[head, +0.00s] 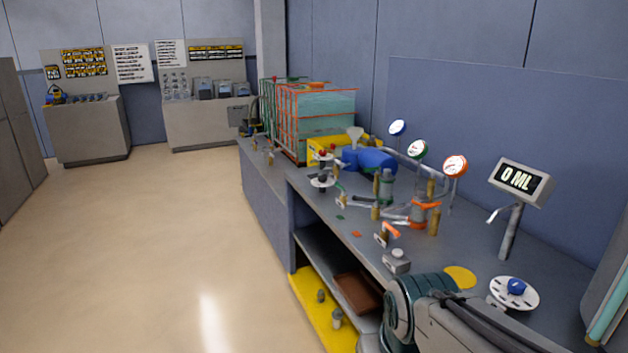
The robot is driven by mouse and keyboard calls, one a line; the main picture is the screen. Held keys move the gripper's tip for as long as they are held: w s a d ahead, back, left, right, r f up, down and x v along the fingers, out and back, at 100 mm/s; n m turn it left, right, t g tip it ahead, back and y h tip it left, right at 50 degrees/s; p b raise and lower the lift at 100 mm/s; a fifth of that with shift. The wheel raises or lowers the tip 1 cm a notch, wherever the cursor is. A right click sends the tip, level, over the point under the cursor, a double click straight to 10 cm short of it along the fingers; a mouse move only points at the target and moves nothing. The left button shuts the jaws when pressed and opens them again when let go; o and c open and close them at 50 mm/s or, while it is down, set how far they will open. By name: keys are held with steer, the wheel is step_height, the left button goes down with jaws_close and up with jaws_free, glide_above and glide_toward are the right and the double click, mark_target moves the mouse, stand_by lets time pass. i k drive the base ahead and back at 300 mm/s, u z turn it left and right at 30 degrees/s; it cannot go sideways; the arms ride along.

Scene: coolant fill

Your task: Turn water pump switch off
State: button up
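No switch carries a label that I can read, so I cannot tell which one is the water pump switch. A small grey box with a pale button on top (397,260) sits near the bench's front edge. A round white dial plate with a blue knob (516,287) lies at the right end of the bench. A blue pump-like body (370,160) stands farther back among pipes and valves. Part of my arm covers the near end of the bench, below the grey box. My gripper's fingers do not show.
The grey bench (460,230) runs along the blue wall. Pressure gauges (456,166), a display reading 0 ML (520,181) and a red-framed tank (315,120) stand on it. A yellow disc (460,277) lies near my arm. The floor on the left (150,240) is clear.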

mark_target(322, 178)
steer(key=z, duration=0.05)
steer(key=k, duration=0.4)
steer(key=u, duration=0.95)
steer(key=i, duration=2.7)
steer(key=z, duration=1.15)
steer(key=i, duration=0.45)
steer(key=z, duration=0.4)
